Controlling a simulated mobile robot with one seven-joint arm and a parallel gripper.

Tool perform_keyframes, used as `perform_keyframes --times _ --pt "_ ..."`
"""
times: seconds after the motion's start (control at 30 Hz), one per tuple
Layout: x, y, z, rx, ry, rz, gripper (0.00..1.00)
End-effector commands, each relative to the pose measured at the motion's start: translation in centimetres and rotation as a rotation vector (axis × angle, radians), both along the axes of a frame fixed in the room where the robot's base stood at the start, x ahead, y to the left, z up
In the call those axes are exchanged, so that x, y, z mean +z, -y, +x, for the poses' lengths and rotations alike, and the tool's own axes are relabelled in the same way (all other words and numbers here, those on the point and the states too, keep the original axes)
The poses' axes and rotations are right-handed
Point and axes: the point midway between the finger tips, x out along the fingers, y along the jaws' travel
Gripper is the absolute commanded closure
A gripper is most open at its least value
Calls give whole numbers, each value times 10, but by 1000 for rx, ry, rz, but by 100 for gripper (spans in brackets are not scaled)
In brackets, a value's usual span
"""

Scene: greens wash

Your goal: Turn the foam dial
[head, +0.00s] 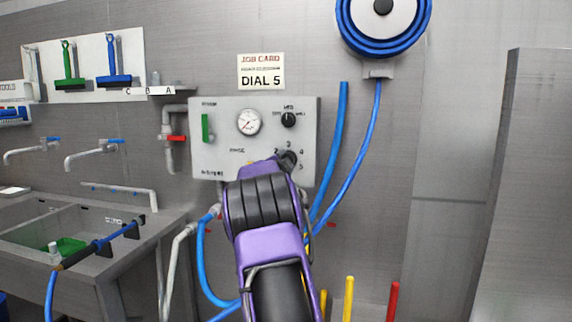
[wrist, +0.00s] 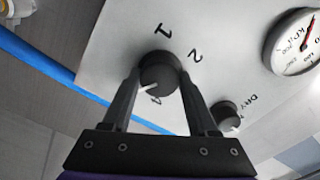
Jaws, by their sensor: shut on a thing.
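The foam dial is a round black knob (wrist: 158,72) on the pale control panel (head: 220,165). In the wrist view it sits between the two fingers of my gripper (wrist: 161,80), which is shut on it. A white mark shows on the lower-left part of the knob in that view. The numbers 1 and 2 are printed beside it. In the head view the dial (head: 290,157) is partly hidden by my arm, with the numbers 2, 3, 4 and 5 around it. The job card (head: 261,71) above the panel reads DIAL 5.
A second black knob (head: 289,120), a pressure gauge (head: 248,122) and a green handle (head: 205,128) are on the same panel. Blue hoses (head: 343,140) hang to the right. A steel sink (head: 150,230) stands at the left.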

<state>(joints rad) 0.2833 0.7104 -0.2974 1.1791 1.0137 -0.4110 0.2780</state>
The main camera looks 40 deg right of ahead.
Motion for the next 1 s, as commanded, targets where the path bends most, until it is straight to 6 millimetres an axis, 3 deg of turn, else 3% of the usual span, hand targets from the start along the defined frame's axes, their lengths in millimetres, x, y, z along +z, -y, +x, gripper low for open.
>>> perform_keyframes --times 0.47,0.5,0.63,1.0 --pt "1 0 0 1 15 12 96" --pt "1 0 0 1 15 12 37" --pt "1 0 0 1 13 10 14" --pt "0 -2 -1 0 11 10 11"
